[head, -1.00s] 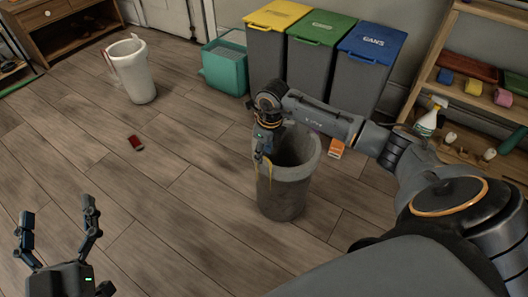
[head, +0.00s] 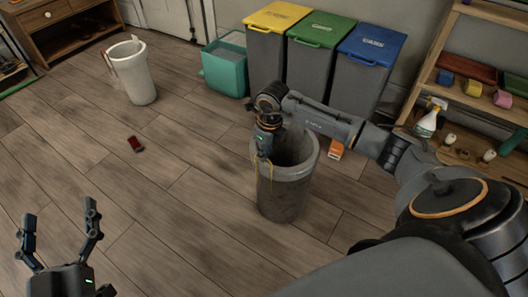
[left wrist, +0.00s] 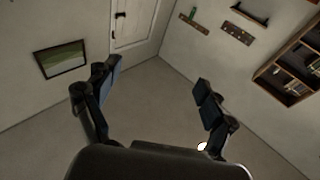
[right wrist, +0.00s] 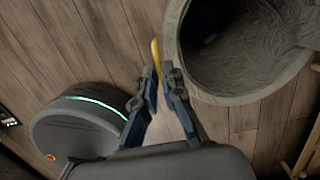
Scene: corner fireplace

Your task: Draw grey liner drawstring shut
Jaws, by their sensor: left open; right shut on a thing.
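The grey bin with a grey liner (head: 287,190) stands upright on the floor in the middle of the head view. Its wrinkled liner (right wrist: 250,60) shows inside the round mouth in the right wrist view. My right gripper (head: 262,157) is at the bin's left rim, shut on the yellow drawstring (right wrist: 155,52). The drawstring hangs in thin strands beside the rim in the head view. The fingers partly hide the held part. My left gripper (head: 60,210) is open and empty at the lower left, well away from the bin.
A white bin (head: 133,75) stands at the back left, with a small red object (head: 135,144) on the floor. A teal bin (head: 226,68) and yellow, green and blue-lidded bins (head: 318,65) line the back. Shelves (head: 470,85) stand right. Floor left of the grey bin is mostly clear.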

